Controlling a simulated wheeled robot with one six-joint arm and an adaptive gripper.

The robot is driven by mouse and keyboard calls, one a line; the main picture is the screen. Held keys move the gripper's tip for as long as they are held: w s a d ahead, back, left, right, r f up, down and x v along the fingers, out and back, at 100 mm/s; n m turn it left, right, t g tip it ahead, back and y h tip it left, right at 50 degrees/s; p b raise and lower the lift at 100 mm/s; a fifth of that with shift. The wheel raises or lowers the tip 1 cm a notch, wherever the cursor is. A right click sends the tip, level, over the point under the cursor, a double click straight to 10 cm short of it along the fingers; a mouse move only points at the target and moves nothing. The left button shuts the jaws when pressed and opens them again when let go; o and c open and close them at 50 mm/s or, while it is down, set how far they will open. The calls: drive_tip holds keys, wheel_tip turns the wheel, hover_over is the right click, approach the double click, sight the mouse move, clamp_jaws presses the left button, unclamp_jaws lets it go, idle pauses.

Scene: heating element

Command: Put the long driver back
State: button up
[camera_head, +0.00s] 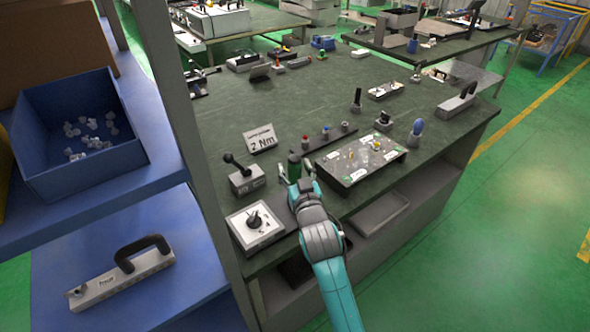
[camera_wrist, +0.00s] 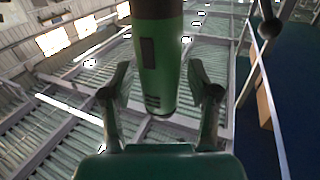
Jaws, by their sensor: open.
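A green and dark cylindrical tool (camera_head: 294,167), which looks like the long driver, stands upright at the near edge of the dark green table. In the wrist view the green body (camera_wrist: 157,65) fills the upper middle, with dark slots near its lower end. My gripper (camera_head: 301,186) is right at it on the near side. Its two fingers (camera_wrist: 160,95) are open, one on each side of the green body, with gaps showing. The tool's lower part in the head view is hidden behind my gripper, so I cannot tell what it rests on.
A white box with a black knob (camera_head: 255,227) is at the near left. A parts board (camera_head: 360,160) lies close on the right. A shelf post (camera_head: 185,110) rises at the left.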

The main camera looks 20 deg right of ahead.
drive_tip(key=s, duration=1.2)
drive_tip(key=shift+a, duration=0.45)
drive_tip(key=s+f+n+g+y, duration=0.1)
drive_tip(key=s+f, duration=0.5)
drive_tip(key=s, duration=0.4)
drive_tip(key=s+f+g, duration=0.1)
drive_tip(key=s+f, duration=0.5)
drive_tip(key=s, duration=0.4)
drive_tip(key=s+r+g, duration=0.1)
drive_tip(key=s, duration=2)
drive_tip(key=shift+s+d, duration=0.35)
drive_tip(key=shift+d, duration=0.1)
drive_tip(key=shift+r, duration=0.1)
